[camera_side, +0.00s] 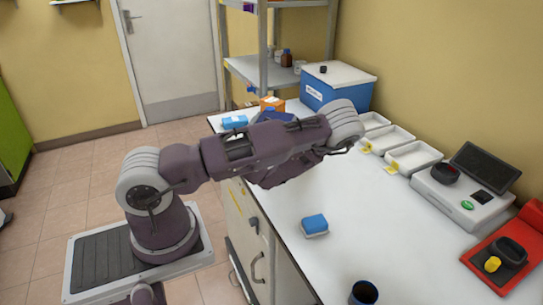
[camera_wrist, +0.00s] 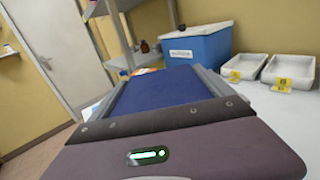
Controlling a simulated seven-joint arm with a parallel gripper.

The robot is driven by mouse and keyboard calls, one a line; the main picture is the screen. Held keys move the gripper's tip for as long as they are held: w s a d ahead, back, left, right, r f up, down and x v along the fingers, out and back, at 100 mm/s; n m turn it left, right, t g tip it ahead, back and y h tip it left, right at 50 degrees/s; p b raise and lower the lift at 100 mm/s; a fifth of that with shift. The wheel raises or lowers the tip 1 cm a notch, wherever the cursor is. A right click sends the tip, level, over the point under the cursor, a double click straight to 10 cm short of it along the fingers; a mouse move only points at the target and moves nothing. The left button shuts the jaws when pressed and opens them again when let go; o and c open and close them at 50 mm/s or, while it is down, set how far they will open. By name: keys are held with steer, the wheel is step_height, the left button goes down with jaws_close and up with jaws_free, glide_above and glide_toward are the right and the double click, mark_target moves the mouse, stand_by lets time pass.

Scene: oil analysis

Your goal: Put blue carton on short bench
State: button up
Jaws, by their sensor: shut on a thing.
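A dark blue carton (camera_wrist: 165,94) fills the middle of the wrist view, between the two grey fingers of my gripper (camera_wrist: 163,74). My gripper is shut on it. In the side view a dark blue part of the carton (camera_side: 279,115) shows just behind my arm, near the far left part of the white-topped bench (camera_side: 355,215). My arm hides most of the gripper there. I cannot tell whether the carton is clear of the bench top or touching it. No label marks which bench is the short one.
An orange box (camera_side: 271,104) and a light blue pack (camera_side: 234,122) stand close by at the bench's far end. A blue box with a white lid (camera_side: 337,90), white trays (camera_side: 413,156) and a scale (camera_side: 460,200) line the wall. A small blue block (camera_side: 314,224) lies mid-bench.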

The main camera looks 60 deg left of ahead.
step_height(320, 180, down, 7)
steer(key=shift+f, duration=0.2)
steer(key=shift+f, duration=0.2)
steer(key=o, duration=1.4)
steer(key=shift+o, duration=0.2)
